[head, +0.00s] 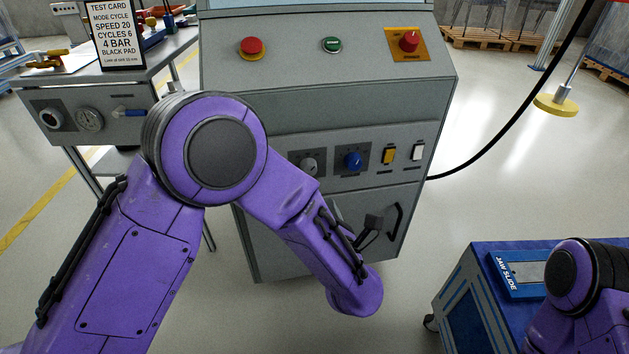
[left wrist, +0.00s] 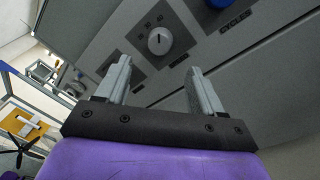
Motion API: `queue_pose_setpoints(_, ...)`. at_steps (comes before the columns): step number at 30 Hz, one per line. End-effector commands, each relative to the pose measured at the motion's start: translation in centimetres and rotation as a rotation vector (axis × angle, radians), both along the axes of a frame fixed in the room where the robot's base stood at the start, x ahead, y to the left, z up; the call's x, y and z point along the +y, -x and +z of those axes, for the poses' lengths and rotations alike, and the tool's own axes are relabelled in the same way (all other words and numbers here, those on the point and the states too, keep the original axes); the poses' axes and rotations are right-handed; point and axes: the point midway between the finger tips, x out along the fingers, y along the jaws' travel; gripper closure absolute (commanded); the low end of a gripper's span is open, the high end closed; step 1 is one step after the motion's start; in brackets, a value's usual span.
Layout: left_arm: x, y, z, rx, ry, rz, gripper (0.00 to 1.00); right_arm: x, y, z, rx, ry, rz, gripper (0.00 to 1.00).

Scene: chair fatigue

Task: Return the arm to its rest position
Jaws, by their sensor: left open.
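My left arm (head: 225,150) is purple and reaches in from the left, across the front of the grey control cabinet (head: 300,95). Its gripper is not clearly visible in the head view. In the left wrist view my left gripper (left wrist: 158,75) is open, with two grey fingers apart and nothing between them. The fingers point at the cabinet's knob panel. A grey dial (left wrist: 159,41) shows beyond the gap, apparently clear of the fingers. My right arm (head: 590,290) shows only in part at the lower right, and its gripper is out of view.
The cabinet carries a red button (head: 252,47), green button (head: 331,45), red rotary switch (head: 409,41), blue knob (head: 352,161) and yellow switch (head: 389,154). A bench (head: 95,125) stands left. A blue cart (head: 462,285) stands lower right. Open floor lies between.

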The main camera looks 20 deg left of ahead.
Motion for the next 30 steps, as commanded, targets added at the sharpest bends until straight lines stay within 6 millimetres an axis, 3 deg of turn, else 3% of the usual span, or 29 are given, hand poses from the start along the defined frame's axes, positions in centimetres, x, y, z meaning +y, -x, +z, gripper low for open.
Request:
queue_pose_setpoints(6,-1.1,1.7,-0.1,0.0,-0.001,-0.001,0.33,0.0,0.0,0.3,0.0,0.0,0.0,0.57)
queue_pose_setpoints(20,-1.1,1.8,-0.1,0.004,-0.007,0.0,0.33,0.0,0.0,0.3,0.0,0.0,0.0,0.57)
queue_pose_setpoints(23,-2.1,1.2,-0.6,0.1,-0.13,-0.057,0.33,0.0,0.0,0.3,0.0,0.0,0.0,0.57)
queue_pose_setpoints(25,-3.2,0.5,-2.4,0.282,-0.399,-0.199,0.33,0.0,0.0,0.3,0.0,0.0,0.0,0.57)
queue_pose_setpoints(26,-2.6,0.4,-4.2,0.393,-0.557,-0.268,0.33,0.0,0.0,0.3,0.0,0.0,0.0,0.57)
queue_pose_setpoints(27,-1.2,1.0,-7.9,0.56,-0.762,-0.366,0.33,0.0,0.0,0.3,0.0,0.0,0.0,0.57)
queue_pose_setpoints(30,2.6,4.4,-15.7,0.879,-1.1,-0.584,0.33,0.0,0.0,0.3,0.0,0.0,0.0,0.57)
